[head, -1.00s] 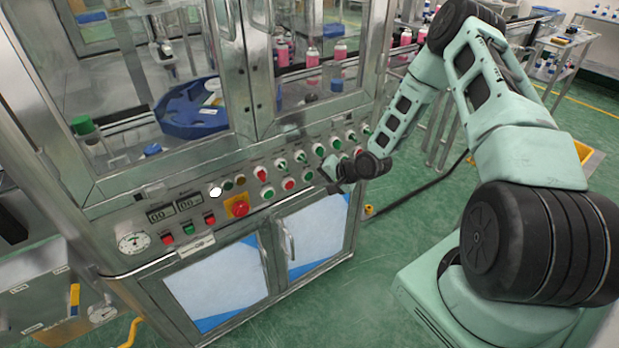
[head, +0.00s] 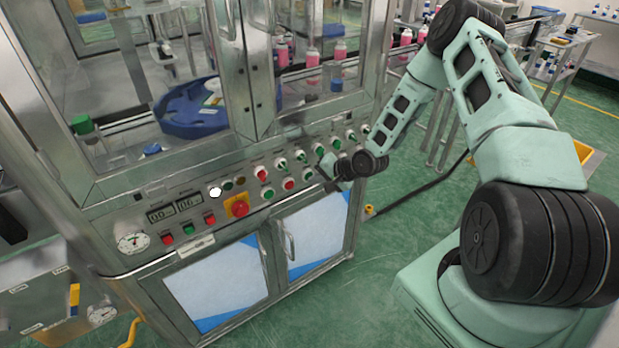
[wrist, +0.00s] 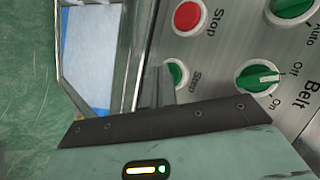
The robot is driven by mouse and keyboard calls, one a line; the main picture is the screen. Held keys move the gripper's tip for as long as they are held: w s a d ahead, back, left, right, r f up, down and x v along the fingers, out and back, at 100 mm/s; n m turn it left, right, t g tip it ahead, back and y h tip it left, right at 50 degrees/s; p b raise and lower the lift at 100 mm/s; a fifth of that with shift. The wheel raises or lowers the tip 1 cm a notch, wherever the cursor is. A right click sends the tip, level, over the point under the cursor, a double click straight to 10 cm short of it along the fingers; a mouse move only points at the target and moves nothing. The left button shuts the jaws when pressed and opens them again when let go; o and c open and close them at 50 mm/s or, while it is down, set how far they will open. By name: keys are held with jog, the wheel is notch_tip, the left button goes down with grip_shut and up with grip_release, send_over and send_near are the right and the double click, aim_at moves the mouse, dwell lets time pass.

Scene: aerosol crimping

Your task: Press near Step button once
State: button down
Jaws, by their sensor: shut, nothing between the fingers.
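In the wrist view a green button (wrist: 176,72) labelled Step sits on the metal panel beside a red Stop button (wrist: 188,15). My gripper (wrist: 160,78) is shut and empty. Its narrow fingertips are at the left side of the green button and cover part of it; whether they touch or press it I cannot tell. In the head view my gripper (head: 322,170) is at the right part of the control panel, and the button there is hidden behind it or too small to tell.
A green Belt selector (wrist: 259,78) is right of the Step button. A red emergency knob (head: 239,208) on yellow and several other buttons fill the panel. Glass doors enclose the machine above.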

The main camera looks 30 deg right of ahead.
jog(key=shift+w, duration=0.15)
dwell(0.4)
jog(key=shift+s, duration=0.9)
jog(key=shift+s+d+p, duration=0.1)
jog(key=shift+s+p, duration=0.55)
jog(key=shift+s, duration=1.8)
